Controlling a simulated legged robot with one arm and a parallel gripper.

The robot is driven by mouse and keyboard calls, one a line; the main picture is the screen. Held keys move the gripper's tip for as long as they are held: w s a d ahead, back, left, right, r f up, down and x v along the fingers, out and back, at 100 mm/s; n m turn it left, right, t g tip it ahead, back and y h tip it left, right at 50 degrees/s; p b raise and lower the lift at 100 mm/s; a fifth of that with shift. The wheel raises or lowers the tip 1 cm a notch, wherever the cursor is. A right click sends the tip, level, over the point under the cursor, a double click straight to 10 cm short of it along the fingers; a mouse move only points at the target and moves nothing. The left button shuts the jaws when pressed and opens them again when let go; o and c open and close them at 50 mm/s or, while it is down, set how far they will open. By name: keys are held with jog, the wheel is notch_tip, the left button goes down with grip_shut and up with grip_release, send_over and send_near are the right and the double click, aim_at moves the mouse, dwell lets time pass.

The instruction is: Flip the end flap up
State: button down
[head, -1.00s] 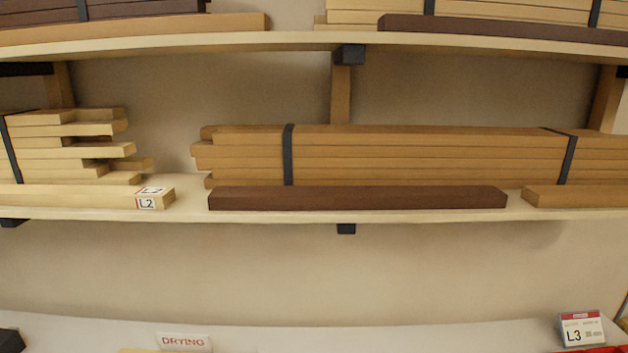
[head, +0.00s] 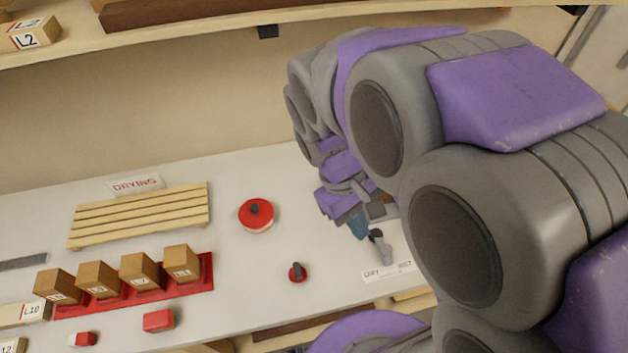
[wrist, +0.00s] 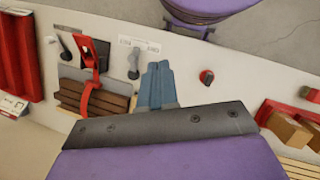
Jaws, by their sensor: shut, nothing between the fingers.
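My gripper (head: 359,226) shows in the head view as blue fingers above the right part of the white bench. In the wrist view the fingers (wrist: 159,86) are together and empty, pointing toward the bench. A small grey hinged piece (wrist: 133,63) lies just left of the fingertips beside a white label; it also shows in the head view (head: 380,246). Another grey piece with a dark end (wrist: 63,48) is further left, next to a red bracket and strap (wrist: 92,68) over dark wooden slats (wrist: 108,102). I cannot tell which of these is the end flap.
A shelf (head: 200,38) runs above. My arm hides the bench's right side.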

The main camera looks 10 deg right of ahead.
jog(key=w+a+f+n+h, duration=0.3)
jog(key=w+n, duration=0.1)
jog(key=w, duration=0.6)
jog(key=w+a+f+n+h, duration=0.3)
jog(key=w, duration=0.7)
jog(key=w+a+f+n+t+h, duration=0.1)
jog(key=w+a+f+n+h, duration=0.1)
jog(key=w+a+f, duration=0.1)
jog(key=w+a+f+n+t+h, duration=0.1)
jog(key=w+a+f+n, duration=0.1)
jog(key=a+f, duration=0.3)
jog(key=w+a+f+n+h, duration=0.2)
jog(key=w+a+f, duration=0.1)
jog(key=a+f, duration=0.1)
jog(key=shift+w+a+f+t+h, duration=0.3)
jog(key=shift+w+a+f+t, duration=0.05)
jog(key=shift+a+f+t, duration=0.1)
jog(key=shift+a+f, duration=0.45)
jog(key=shift+f, duration=0.15)
jog(key=shift+d+f+b, duration=0.1)
jog(key=shift+d+b, duration=0.05)
jog(key=shift+b, duration=0.15)
